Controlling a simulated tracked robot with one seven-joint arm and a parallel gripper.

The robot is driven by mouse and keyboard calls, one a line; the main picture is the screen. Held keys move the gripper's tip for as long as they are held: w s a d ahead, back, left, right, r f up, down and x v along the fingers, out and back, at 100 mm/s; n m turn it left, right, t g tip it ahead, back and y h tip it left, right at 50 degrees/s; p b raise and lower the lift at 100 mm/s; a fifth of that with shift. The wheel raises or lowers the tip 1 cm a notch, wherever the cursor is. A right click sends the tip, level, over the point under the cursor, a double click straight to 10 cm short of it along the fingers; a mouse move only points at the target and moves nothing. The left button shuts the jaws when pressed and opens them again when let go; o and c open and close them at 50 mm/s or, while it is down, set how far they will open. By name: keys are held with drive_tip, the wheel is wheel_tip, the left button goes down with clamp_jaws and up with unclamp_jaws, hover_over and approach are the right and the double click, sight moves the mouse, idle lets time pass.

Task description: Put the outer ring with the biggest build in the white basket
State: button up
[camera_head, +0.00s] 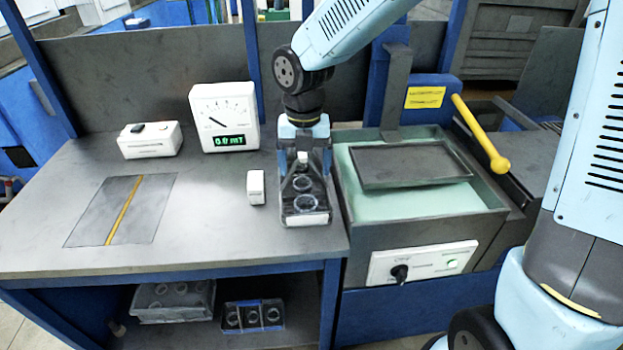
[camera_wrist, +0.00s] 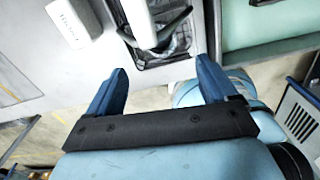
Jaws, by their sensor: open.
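A small dark tray (camera_head: 291,219) with a white label on its front stands at the right of the worktable, with at least two rings (camera_head: 306,203) in it. My gripper (camera_head: 303,160) is above the tray, pointing down. In the wrist view my gripper (camera_wrist: 163,68) is open with nothing between its blue fingers, and part of the dark tray (camera_wrist: 180,42) shows beyond the tips. On the lower shelf are a pale see-through basket (camera_head: 172,312) and a blue-sided one (camera_head: 253,327), each holding several rings. I cannot tell which ring is biggest.
A small white block (camera_head: 256,187) stands left of the tray. A meter (camera_head: 225,118) and a white box (camera_head: 150,140) are further back. A green-lined machine trough (camera_head: 420,203) with a yellow lever (camera_head: 480,134) is at the right. The table's front left is clear.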

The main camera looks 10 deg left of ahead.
drive_tip(key=shift+r, duration=0.75)
drive_tip(key=shift+d, duration=0.1)
drive_tip(key=s+d+r+m+t, duration=0.1)
drive_tip(key=d+r+m, duration=0.4)
drive_tip(key=d+m, duration=0.35)
drive_tip(key=d+r+m+t, duration=0.2)
drive_tip(key=d+r+m, duration=0.3)
drive_tip(key=d+m, duration=0.4)
drive_tip(key=s+d+r+m+t, duration=0.1)
drive_tip(key=s+d+m, duration=0.4)
drive_tip(key=m, duration=0.5)
drive_tip(key=s+d+r+m+t, duration=0.1)
drive_tip(key=s+d+r+m, duration=0.2)
drive_tip(key=d+m, duration=0.6)
drive_tip(key=shift+s+d+r+m+t, duration=0.3)
drive_tip(key=shift+s+m, duration=0.25)
drive_tip(key=shift+s, duration=0.4)
drive_tip(key=shift+a, duration=0.1)
